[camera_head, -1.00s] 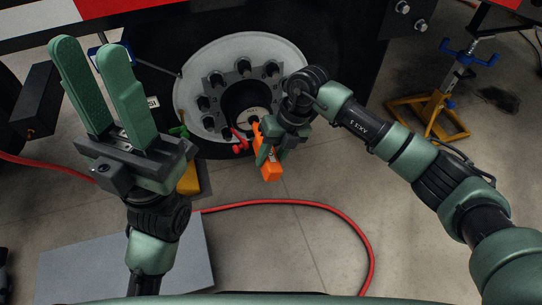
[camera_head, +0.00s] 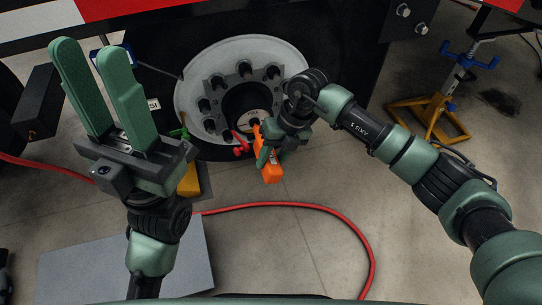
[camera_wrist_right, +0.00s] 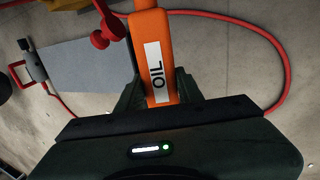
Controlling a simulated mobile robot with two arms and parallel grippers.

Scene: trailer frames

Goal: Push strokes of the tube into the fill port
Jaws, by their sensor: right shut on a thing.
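The orange tube (camera_head: 271,168), labelled OIL in the right wrist view (camera_wrist_right: 151,38), is held by my right gripper (camera_head: 270,150) in front of the wheel hub. My right gripper is shut on the tube, with a finger on each side of it. The tube's upper end is close to the hub's dark centre cap (camera_head: 246,101). The fill port itself is too small or hidden to make out, so I cannot tell whether the tip is in it. My left gripper (camera_head: 98,80) is open and empty, held up at the left, well apart from the hub.
A red part (camera_head: 240,142) hangs just left of the tube and shows in the right wrist view (camera_wrist_right: 106,24). A red hose (camera_head: 330,217) curves over the floor. A yellow chock (camera_head: 190,181) stands behind my left wrist. A yellow jack stand (camera_head: 428,112) is at the right.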

